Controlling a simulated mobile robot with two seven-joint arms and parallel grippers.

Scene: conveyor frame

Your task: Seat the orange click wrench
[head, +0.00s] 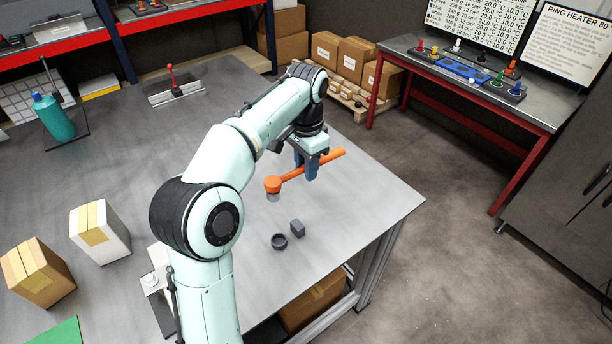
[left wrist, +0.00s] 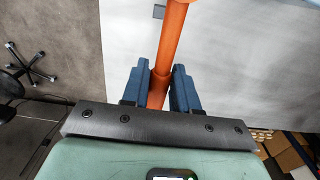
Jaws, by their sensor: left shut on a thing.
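The orange click wrench (head: 322,163) is held above the grey table near its right edge, with its handle toward the right and its head toward the left. A grey socket end points down below the head. My left gripper (head: 311,172) is shut on the wrench's handle; in the left wrist view the blue fingers (left wrist: 160,90) stand on both sides of the orange handle (left wrist: 172,40). A dark round ring holder (head: 279,241) and a small grey block (head: 297,228) stand on the table below the wrench, apart from it. My right gripper is not in view.
The grey table (head: 350,215) is clear around the holder. A white box (head: 100,232), a brown box (head: 38,273) and a teal bottle (head: 54,118) stand at the left. A red-handled lever (head: 174,82) stands at the back. A red-framed bench (head: 470,95) is at the right.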

